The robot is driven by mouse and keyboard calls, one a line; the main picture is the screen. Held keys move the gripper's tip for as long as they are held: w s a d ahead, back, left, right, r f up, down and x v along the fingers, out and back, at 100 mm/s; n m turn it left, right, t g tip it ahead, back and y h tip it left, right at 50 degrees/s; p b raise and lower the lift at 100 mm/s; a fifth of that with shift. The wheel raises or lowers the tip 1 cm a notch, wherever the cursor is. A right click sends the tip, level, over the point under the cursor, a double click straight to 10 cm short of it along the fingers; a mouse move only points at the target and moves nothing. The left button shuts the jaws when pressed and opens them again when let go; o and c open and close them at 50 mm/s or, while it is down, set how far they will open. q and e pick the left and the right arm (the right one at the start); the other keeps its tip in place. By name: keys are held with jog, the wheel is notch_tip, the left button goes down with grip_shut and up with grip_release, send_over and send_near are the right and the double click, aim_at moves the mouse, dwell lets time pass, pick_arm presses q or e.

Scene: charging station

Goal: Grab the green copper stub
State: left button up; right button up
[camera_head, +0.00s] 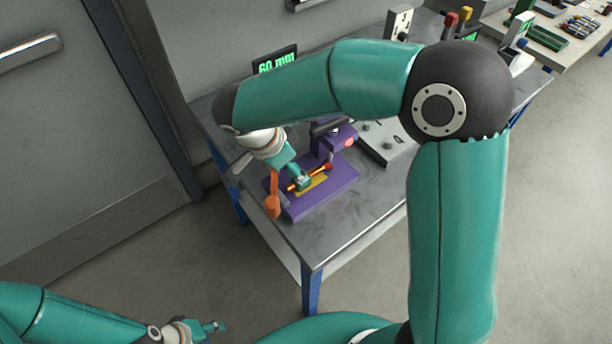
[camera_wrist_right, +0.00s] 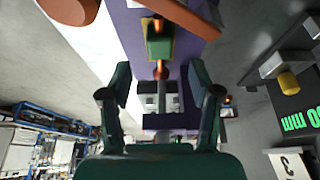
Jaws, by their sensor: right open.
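The green stub (camera_wrist_right: 160,44) shows as a small green block with copper-coloured ends in the right wrist view. It lies over the purple fixture (camera_wrist_right: 130,25), which also shows on the table in the head view (camera_head: 325,193). My right gripper (camera_wrist_right: 160,76) is open, one dark green finger to either side of the view's middle. The stub is ahead of the fingertips, roughly centred, and no grip on it shows. In the head view my right arm reaches over the table and its wrist partly hides the fixture. My left gripper (camera_head: 216,327) is low at the left, away from the table; its opening is too small to judge.
An orange lever (camera_head: 272,196) stands at the fixture's left edge. A display reading 60 mm (camera_head: 276,61) and a grey control box (camera_head: 387,143) stand behind on the metal table (camera_head: 345,232). The table's front right surface is clear.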

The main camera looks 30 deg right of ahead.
aim_at(326, 165)
jog(key=shift+p+x, duration=0.65)
jog(key=shift+x, duration=2.2)
jog(key=shift+w, duration=0.1)
grip_shut()
jog(key=shift+r, duration=0.1)
